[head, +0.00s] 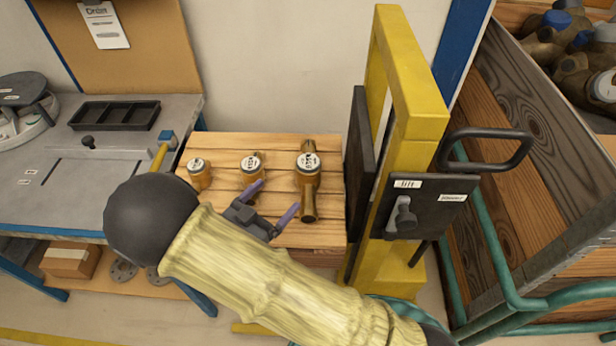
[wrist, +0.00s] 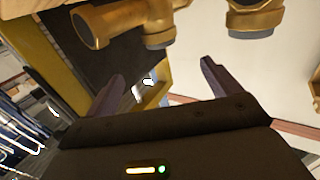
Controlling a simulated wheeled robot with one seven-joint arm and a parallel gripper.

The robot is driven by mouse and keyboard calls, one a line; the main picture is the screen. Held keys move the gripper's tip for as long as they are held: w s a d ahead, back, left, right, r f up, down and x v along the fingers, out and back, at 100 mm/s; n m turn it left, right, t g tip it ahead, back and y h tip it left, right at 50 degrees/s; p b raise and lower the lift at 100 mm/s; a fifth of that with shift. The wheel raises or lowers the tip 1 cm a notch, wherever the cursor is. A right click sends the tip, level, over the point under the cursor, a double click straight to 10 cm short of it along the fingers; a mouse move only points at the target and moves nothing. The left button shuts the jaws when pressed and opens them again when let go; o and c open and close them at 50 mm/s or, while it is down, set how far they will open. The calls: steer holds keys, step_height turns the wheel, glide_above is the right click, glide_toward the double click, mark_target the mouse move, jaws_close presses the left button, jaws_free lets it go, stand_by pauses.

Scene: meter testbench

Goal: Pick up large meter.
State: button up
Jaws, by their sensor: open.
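The large meter (head: 308,180) is a brass body with a long pipe and a white round dial. It stands at the right of a row of three on a wooden slatted top (head: 225,146). A medium meter (head: 251,164) and a small meter (head: 199,173) stand to its left. My gripper (head: 272,203) is open and empty, in front of the medium and large meters in the head view. In the wrist view, my gripper (wrist: 163,71) shows both fingers apart with nothing between them. The large meter's brass pipe (wrist: 120,22) appears at the wrist view's top left, beyond the fingers.
A yellow post (head: 408,150) with dark plates and a black handle (head: 490,148) stands close right of the meters. A grey workbench (head: 85,195) with a black tray (head: 115,115) is at left. A wooden-sided cart (head: 540,130) holds more brass meters at far right.

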steer(key=p, duration=0.2)
glide_toward(313, 156)
steer(key=x, duration=0.4)
steer(key=shift+f, duration=0.1)
steer(key=shift+w+d, duration=0.2)
steer(key=shift+p+x, duration=0.9)
steer(key=shift+x, duration=1.65)
steer(key=shift+f, duration=0.15)
steer(key=shift+c, duration=0.4)
steer(key=c, duration=1.8)
steer(key=shift+w, duration=0.1)
jaws_close()
steer(key=shift+r, duration=0.3)
